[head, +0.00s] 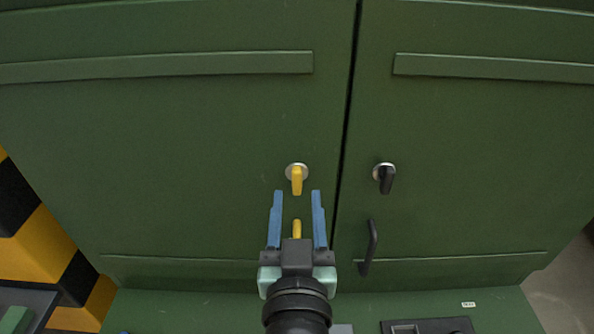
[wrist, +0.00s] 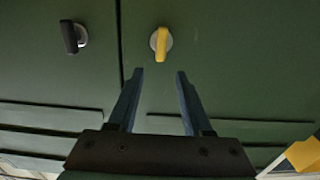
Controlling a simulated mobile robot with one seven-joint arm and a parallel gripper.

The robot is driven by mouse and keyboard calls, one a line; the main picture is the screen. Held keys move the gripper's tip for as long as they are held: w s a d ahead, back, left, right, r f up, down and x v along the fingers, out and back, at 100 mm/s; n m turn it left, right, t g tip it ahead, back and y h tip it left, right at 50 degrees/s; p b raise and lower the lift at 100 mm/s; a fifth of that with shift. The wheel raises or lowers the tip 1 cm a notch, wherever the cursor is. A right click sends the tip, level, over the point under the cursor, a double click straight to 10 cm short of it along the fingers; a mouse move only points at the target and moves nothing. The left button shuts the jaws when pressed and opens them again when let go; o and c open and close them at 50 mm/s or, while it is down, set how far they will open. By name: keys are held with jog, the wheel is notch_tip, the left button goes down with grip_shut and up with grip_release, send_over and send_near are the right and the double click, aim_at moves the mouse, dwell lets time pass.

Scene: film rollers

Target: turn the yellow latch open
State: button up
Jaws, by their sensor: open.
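The yellow latch (head: 297,180) sits on a round silver plate on the left green door, near the seam, its lever pointing down. It also shows in the wrist view (wrist: 160,43), above the gap between the fingers. My gripper (head: 298,193) is open and empty, its two blue fingers pointing at the latch with the tips just below it in the picture. In the wrist view my gripper (wrist: 159,73) also shows apart from the latch. A second yellow piece (head: 297,228) shows between the fingers, partly hidden by my gripper.
A black latch (head: 386,178) and a black handle (head: 370,247) are on the right door. A dark seam parts the doors. Raised strips (head: 160,67) cross them. A yellow and black striped post (head: 40,240) stands at the left. The door around the yellow latch is clear.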

aim_at(297, 173)
jog(key=shift+w+p, duration=1.05)
jog(key=shift+w, duration=2.15)
jog(key=shift+c, duration=0.2)
grip_shut()
